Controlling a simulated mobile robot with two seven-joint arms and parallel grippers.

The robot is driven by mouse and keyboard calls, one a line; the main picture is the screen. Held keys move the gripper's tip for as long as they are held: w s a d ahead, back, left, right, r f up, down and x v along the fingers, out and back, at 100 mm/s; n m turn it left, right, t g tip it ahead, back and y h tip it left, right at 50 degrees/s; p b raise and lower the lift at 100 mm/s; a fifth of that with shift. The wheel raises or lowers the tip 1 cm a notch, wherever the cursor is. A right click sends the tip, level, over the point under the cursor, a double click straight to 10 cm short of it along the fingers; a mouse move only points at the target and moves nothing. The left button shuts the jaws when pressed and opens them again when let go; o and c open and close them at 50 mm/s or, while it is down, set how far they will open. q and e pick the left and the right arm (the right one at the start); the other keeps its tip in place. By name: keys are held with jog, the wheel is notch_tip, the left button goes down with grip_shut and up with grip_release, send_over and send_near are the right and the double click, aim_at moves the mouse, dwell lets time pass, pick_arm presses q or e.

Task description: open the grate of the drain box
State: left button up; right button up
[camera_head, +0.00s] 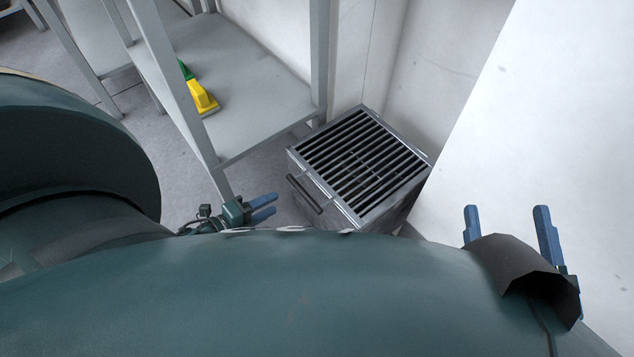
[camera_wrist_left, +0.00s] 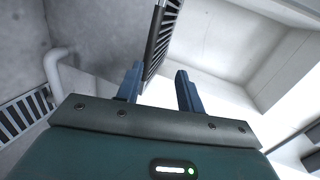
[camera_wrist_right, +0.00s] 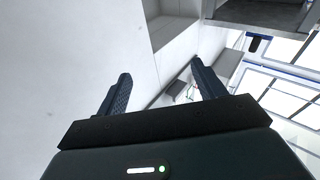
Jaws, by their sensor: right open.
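The drain box (camera_head: 384,221) is a metal box on the floor by the wall, seen in the head view. Its slatted grate (camera_head: 360,160) lies flat over the top, closed. A dark bar handle (camera_head: 305,194) sticks out on the box's left side. My left gripper (camera_head: 275,204) is open and empty, a little left of the handle and apart from it. The left wrist view shows the slatted grate (camera_wrist_left: 169,25) beyond the spread fingers (camera_wrist_left: 159,69). My right gripper (camera_head: 506,208) is open and empty in front of the white wall; its spread fingers also show in the right wrist view (camera_wrist_right: 160,68).
A grey metal shelf rack (camera_head: 245,100) stands left of the box, with a yellow and green object (camera_head: 201,97) on its lower shelf. White walls (camera_head: 530,110) close off the back and right. My own large green body covers the lower head view.

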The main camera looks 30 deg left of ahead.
pick_arm(q)
jog(key=shift+m, duration=0.4)
jog(key=b+x, duration=0.1)
jog(key=x, duration=0.3)
jog(key=f+b+x, duration=0.1)
jog(key=b+x, duration=0.1)
jog(key=x, duration=0.2)
jog(key=b+x, duration=0.1)
jog(key=x, duration=0.3)
jog(key=shift+s+d+f, duration=0.1)
jog(key=shift+d+f, duration=0.2)
jog(key=shift+f, duration=0.15)
jog(key=shift+w+d+b, duration=0.2)
jog(key=shift+w+b, duration=0.1)
jog(key=shift+w, duration=0.1)
pick_arm(e)
jog(key=r+n+t+y, duration=0.1)
jog(key=w+r+n+t+y, duration=0.1)
jog(key=r+n+y, duration=0.1)
jog(key=shift+w+d+r, duration=0.1)
jog(key=shift+d+r, duration=0.1)
jog(key=shift+r, duration=0.1)
pick_arm(q)
grip_shut()
